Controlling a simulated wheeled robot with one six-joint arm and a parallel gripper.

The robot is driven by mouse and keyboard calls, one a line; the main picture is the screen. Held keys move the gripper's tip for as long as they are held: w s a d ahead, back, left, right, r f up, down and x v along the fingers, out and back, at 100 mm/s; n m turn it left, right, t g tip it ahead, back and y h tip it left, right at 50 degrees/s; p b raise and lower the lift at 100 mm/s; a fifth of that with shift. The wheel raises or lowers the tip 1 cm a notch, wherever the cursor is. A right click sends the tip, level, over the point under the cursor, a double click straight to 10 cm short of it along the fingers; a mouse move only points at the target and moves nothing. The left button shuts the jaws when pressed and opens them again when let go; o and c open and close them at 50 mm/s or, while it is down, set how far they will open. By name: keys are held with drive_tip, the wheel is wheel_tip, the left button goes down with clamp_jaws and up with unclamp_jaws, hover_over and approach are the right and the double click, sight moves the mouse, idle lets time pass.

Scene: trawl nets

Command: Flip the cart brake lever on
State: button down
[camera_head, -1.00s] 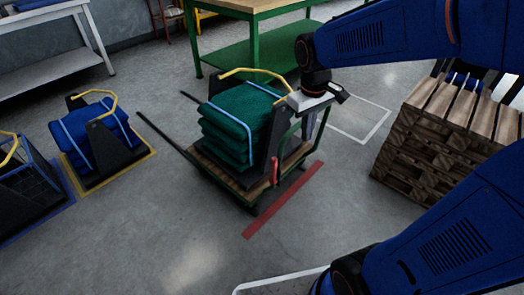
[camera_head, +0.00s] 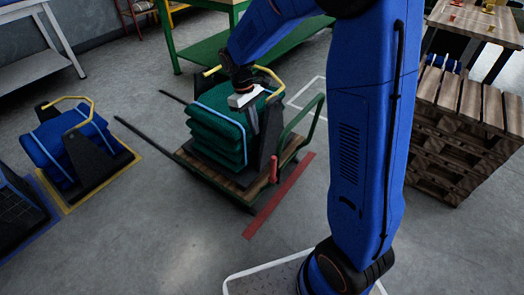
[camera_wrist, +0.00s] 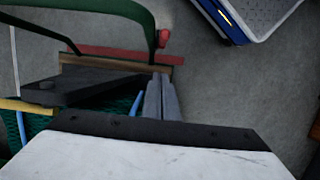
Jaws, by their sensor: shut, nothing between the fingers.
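The cart (camera_head: 222,183) has a wooden deck and a green push handle (camera_head: 303,117). A red lever (camera_head: 274,168), apparently the brake lever, stands roughly upright at the cart's near right end. It also shows in the wrist view (camera_wrist: 163,38), at the end of the green rail. My gripper (camera_head: 254,128) is shut and empty, pointing down beside the stack of green nets and the black end bracket, above and left of the lever and apart from it. In the wrist view its fingers (camera_wrist: 160,98) are together, below the lever in the picture.
Folded green nets (camera_head: 215,135) with a black bracket and yellow handle load the cart. A red floor strip (camera_head: 280,195) runs along its near right end. Blue nets (camera_head: 65,145) stand at left, stacked pallets (camera_head: 445,150) at right. The floor in front is clear.

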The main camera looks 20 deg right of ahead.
drive_tip(key=shift+w+a+f, duration=0.25)
drive_tip(key=shift+w, duration=0.05)
approach(273, 169)
drive_tip(key=w+f, duration=0.3)
drive_tip(key=f, duration=0.1)
drive_tip(key=shift+s, duration=0.45)
idle(0.3)
drive_tip(key=shift+s+d, duration=0.1)
